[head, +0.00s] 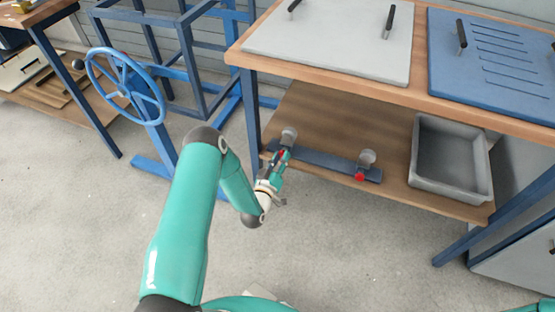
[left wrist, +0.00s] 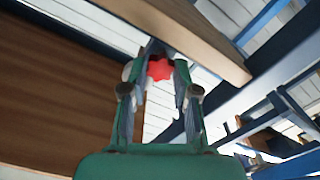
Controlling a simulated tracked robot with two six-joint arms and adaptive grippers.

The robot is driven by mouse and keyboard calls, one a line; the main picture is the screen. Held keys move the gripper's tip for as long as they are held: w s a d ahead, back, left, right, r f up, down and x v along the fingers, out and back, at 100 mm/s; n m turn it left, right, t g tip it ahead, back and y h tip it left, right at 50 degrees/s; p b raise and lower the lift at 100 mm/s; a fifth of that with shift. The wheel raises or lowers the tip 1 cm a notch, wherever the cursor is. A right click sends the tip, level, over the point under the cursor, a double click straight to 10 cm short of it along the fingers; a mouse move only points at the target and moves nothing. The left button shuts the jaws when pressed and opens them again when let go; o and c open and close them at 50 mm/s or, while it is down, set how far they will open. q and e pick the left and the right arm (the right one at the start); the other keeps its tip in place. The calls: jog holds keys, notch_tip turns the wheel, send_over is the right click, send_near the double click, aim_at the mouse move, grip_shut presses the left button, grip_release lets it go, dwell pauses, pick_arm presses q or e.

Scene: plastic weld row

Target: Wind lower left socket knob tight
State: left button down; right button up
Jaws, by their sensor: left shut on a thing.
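The lower left socket (head: 289,135) is a grey round fitting on a dark blue bar (head: 325,163) along the front of the lower shelf. Its red knob (left wrist: 159,69) shows between my fingers in the left wrist view; in the head view only a bit of red shows past the gripper. My left gripper (head: 280,160) reaches it from the front and is shut on this knob, one finger on each side. How tight the knob is cannot be seen. My right gripper is not in view.
A second socket (head: 367,157) with a red knob (head: 359,177) sits at the right end of the bar. A grey tray (head: 480,190) stands on the lower shelf (head: 390,195). The wooden bench top (head: 350,78) overhangs the shelf. A blue handwheel (head: 126,88) stands at left.

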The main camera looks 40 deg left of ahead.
pick_arm(q)
jog(key=shift+s+a+n+b, duration=0.1)
jog(key=shift+a+n+b, duration=0.1)
jog(key=shift+n, duration=0.4)
jog(key=shift+a+n+b, duration=0.1)
jog(key=shift+n+b, duration=0.05)
jog(key=shift+n, duration=0.45)
jog(key=c, duration=0.9)
grip_release()
jog(key=shift+d, duration=0.1)
jog(key=shift+o, duration=0.2)
jog(key=shift+d, duration=0.1)
jog(key=shift+f, duration=0.1)
jog(key=v, duration=0.8)
